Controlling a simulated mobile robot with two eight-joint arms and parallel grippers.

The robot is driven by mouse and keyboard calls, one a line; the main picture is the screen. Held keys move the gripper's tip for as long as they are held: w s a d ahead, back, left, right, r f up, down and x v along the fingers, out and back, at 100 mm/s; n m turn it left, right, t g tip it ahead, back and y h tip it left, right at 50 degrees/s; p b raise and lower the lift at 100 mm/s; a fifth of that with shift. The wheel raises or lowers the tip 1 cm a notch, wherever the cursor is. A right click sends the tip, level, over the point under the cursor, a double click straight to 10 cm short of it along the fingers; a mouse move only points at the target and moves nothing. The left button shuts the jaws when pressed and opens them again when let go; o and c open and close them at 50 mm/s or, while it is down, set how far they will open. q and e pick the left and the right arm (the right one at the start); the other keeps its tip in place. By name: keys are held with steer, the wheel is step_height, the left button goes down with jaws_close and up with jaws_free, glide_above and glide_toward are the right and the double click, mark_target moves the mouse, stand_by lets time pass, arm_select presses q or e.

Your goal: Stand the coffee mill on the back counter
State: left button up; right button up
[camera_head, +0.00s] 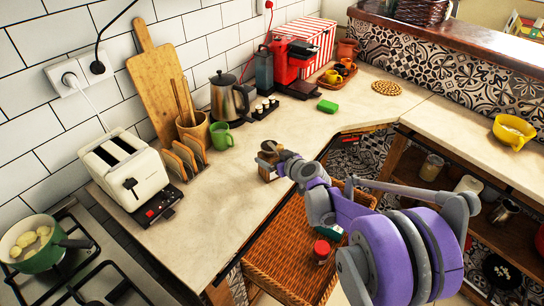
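The coffee mill (267,152) is a small brown object at the front edge of the pale back counter (240,172). My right gripper (277,163) is at the mill, its arm coming in from the lower right. The fingers appear closed around the mill and hide part of it. The mill looks about upright. I cannot tell whether its base touches the counter or hangs just above it. My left gripper is not in view.
A green mug (222,137), kettle (229,100), toast rack (186,156) and toaster (124,168) stand left of the mill. A wicker basket (283,262) is below. Bare counter surrounds the mill's left side.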

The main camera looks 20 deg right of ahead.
steer(key=shift+r, duration=0.2)
steer(key=v, duration=1.2)
steer(key=s+a+f+g+y, duration=0.1)
steer(key=s+a+f+g, duration=0.35)
steer(key=s+a, duration=0.8)
steer(key=s+f+m+g+h, duration=0.1)
steer(key=s+f+g+h, duration=0.1)
steer(key=s, duration=0.9)
step_height(320, 180, down, 2)
steer(key=shift+s+a+f+m+g+h+p, duration=0.1)
steer(key=shift+s+a+m+g+h+p, duration=0.2)
steer(key=shift+g, duration=0.45)
steer(key=shift+d, duration=0.2)
